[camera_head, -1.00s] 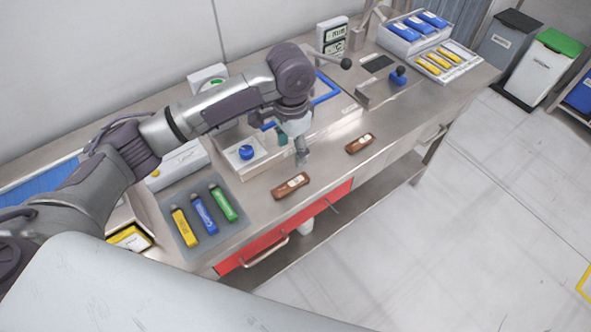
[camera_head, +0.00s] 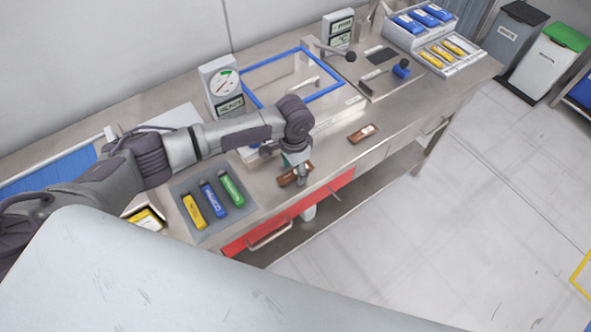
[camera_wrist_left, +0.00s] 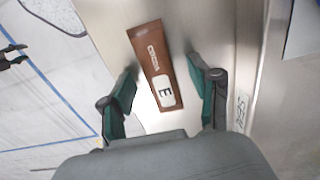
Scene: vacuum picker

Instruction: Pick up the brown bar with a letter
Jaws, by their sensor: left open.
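A brown bar (camera_head: 287,178) with a white label lies on the steel bench near its front edge. In the left wrist view the same brown bar (camera_wrist_left: 151,58) shows a white label with the letter E and lies between my two green fingers. My left gripper (camera_head: 301,180) is open above it and hides part of it in the head view; the wrist view also shows the open gripper (camera_wrist_left: 165,88). I cannot tell how high the fingers are above the bench. A second brown bar (camera_head: 363,133) with a white label lies farther right.
A grey tray (camera_head: 222,222) with yellow, blue and green bars lies left of my gripper. Behind it stands a vacuum device with a blue-edged frame (camera_head: 313,98) and a gauge (camera_head: 222,80). A lever (camera_head: 350,56) and a blue knob (camera_head: 401,69) stand to the right.

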